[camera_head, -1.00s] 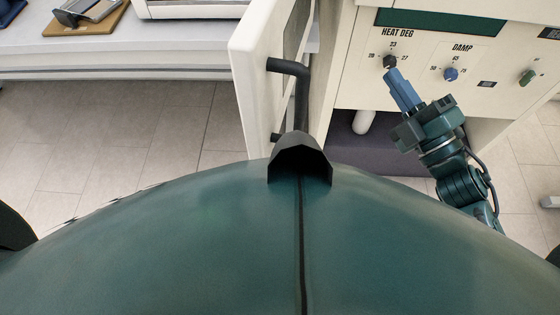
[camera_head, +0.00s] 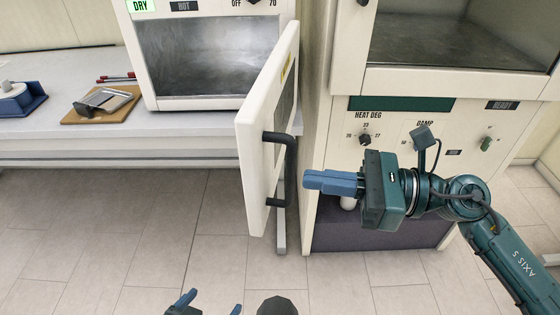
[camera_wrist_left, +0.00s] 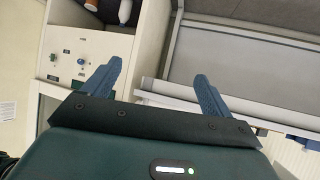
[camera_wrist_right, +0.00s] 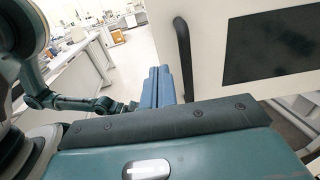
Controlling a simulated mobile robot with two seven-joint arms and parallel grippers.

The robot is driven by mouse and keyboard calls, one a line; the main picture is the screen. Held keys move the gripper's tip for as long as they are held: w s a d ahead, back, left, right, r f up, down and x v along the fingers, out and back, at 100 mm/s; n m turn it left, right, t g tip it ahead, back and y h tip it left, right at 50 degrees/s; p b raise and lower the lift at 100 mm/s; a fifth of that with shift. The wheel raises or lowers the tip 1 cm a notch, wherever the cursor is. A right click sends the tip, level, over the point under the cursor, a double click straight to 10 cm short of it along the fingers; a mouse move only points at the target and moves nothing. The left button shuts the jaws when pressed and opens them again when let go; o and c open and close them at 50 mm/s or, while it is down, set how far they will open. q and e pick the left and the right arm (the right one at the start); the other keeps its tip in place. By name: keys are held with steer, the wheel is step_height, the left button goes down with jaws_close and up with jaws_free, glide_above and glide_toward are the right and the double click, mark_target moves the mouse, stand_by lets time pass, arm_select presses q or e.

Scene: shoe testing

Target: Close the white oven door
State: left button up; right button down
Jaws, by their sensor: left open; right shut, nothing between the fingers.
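The white oven (camera_head: 195,55) stands on the bench with its chamber open to view. Its white door (camera_head: 258,165) stands open, swung out towards me. The dark bar handle (camera_head: 290,160) is on the door's right-hand face. My right gripper (camera_head: 307,181) is shut and empty, pointing left just right of the handle; whether it touches is unclear. In the right wrist view the closed fingers (camera_wrist_right: 158,86) are beside the handle (camera_wrist_right: 183,58) and the door's dark window (camera_wrist_right: 275,45). My left gripper (camera_head: 212,304) is open and empty at the bottom edge; its spread fingers show in the left wrist view (camera_wrist_left: 155,85).
A cream cabinet (camera_head: 325,215) with a knob panel stands close right of the door, behind my right gripper. A wooden board with a metal device (camera_head: 104,102) and a blue-based item (camera_head: 20,98) lie on the bench (camera_head: 60,137) at left. The tiled floor (camera_head: 130,220) in front is clear.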

mark_target(259, 173)
steer(key=a, duration=0.1)
steer(key=a+p, duration=0.1)
steer(key=a, duration=0.1)
steer(key=w+a, duration=0.1)
steer(key=shift+a+r+p, duration=0.2)
steer(key=shift+a+p, duration=0.15)
steer(key=shift+p, duration=0.05)
steer(key=shift+w+a+f, duration=0.1)
steer(key=shift+a+f, duration=0.15)
steer(key=shift+a, duration=0.55)
steer(key=shift+a, duration=0.1)
